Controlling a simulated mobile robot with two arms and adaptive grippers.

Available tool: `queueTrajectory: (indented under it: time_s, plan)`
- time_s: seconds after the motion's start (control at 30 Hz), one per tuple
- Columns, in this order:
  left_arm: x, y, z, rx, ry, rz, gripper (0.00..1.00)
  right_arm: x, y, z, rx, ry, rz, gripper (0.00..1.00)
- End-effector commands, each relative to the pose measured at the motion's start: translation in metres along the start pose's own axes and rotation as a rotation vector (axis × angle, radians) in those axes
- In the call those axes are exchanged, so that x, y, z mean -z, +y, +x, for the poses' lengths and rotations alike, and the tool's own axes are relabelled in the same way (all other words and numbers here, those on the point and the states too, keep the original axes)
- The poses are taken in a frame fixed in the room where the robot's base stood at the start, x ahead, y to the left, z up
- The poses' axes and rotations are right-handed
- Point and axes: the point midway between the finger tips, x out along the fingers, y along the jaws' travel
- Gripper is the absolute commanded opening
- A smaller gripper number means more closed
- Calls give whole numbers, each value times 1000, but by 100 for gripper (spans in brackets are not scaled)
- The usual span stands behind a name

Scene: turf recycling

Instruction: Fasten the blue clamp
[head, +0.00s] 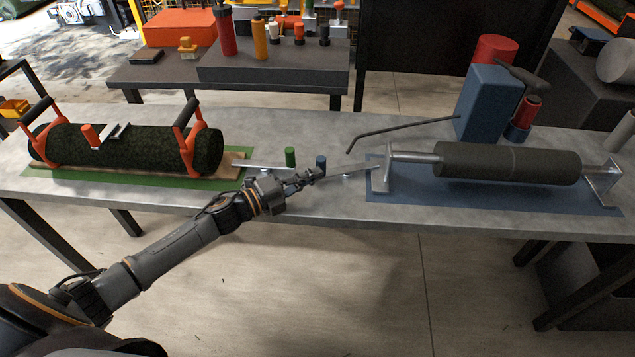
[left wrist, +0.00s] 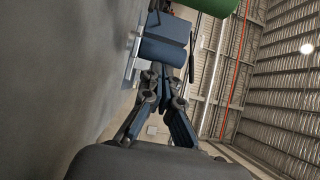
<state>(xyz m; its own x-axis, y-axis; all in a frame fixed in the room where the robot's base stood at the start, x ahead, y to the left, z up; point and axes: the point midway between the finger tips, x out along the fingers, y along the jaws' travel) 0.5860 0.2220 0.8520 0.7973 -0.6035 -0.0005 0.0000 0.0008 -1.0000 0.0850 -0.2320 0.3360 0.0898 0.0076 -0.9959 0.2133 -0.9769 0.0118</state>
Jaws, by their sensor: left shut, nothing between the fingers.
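The blue clamp's upright blue grip (head: 321,161) stands near the front edge of the table, at the middle of the head view. A thin metal bar (head: 348,174) runs from beside it to the right, towards the roller stand. My left gripper (head: 316,174) is at the foot of the blue grip, shut and empty. In the left wrist view the blue grip (left wrist: 163,52) appears large, just beyond the closed fingertips (left wrist: 160,77). Whether the fingers touch it I cannot tell. My right gripper is out of view.
A green grip (head: 290,157) stands just left of the blue one. A dark turf roll (head: 130,148) in orange holders lies on the left. A black roller (head: 508,163) sits over a blue mat (head: 440,200) on the right. A blue block (head: 487,102) stands behind it.

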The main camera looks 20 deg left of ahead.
Motion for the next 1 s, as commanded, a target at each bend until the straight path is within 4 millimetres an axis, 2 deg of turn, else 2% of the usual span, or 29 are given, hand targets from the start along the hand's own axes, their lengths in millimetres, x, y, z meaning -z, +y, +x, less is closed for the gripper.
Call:
queueTrajectory:
  time_s: [0.43, 1.0]
  plan:
    - [-32, 0, 5, 1, 0, 2, 0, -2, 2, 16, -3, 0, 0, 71]
    - [-41, 0, 8, 0, 0, 0, 0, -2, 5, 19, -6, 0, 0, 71]
